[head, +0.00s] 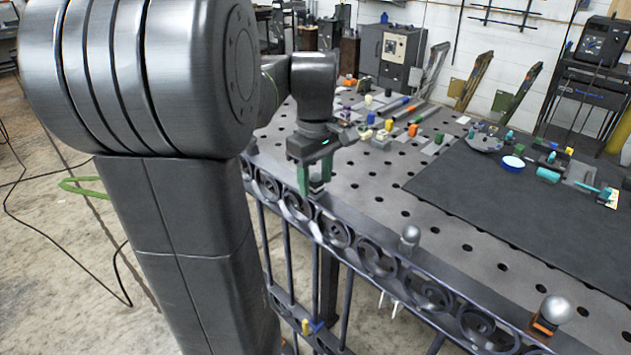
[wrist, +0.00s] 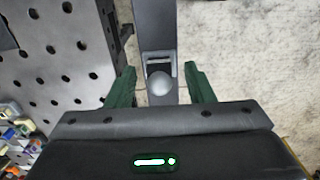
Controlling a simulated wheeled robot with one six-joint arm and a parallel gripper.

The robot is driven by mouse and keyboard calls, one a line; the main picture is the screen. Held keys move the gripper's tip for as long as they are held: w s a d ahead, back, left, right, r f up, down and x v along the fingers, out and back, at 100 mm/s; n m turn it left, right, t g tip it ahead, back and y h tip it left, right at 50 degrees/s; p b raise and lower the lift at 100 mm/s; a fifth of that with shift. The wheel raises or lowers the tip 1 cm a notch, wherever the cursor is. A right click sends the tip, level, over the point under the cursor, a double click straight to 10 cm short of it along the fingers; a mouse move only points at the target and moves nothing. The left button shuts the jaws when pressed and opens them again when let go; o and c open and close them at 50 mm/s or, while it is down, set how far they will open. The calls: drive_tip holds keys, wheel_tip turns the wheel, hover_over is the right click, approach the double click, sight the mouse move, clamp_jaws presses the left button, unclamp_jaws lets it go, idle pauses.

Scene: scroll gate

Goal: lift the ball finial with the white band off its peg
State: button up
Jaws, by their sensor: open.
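My gripper (head: 315,180) is open, its two green fingers pointing down over the gate's top rail. A small piece with a pale band, which looks like the white-banded finial (head: 316,188), shows low between the fingers; the rest of it is hidden by my gripper. In the wrist view, a smooth grey ball (wrist: 159,84) lies between the open fingers of my gripper (wrist: 162,80), with gaps on both sides. The band cannot be made out from above there.
The scroll gate (head: 376,258) runs along the front of a perforated steel table (head: 370,190). A plain grey ball finial (head: 410,236) and one with an orange band (head: 555,309) stand farther right. A dark mat (head: 500,205) and small parts lie on the table.

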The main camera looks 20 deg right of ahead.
drive_tip(key=shift+c, duration=0.5)
clamp_jaws()
drive_tip(key=shift+r, duration=0.1)
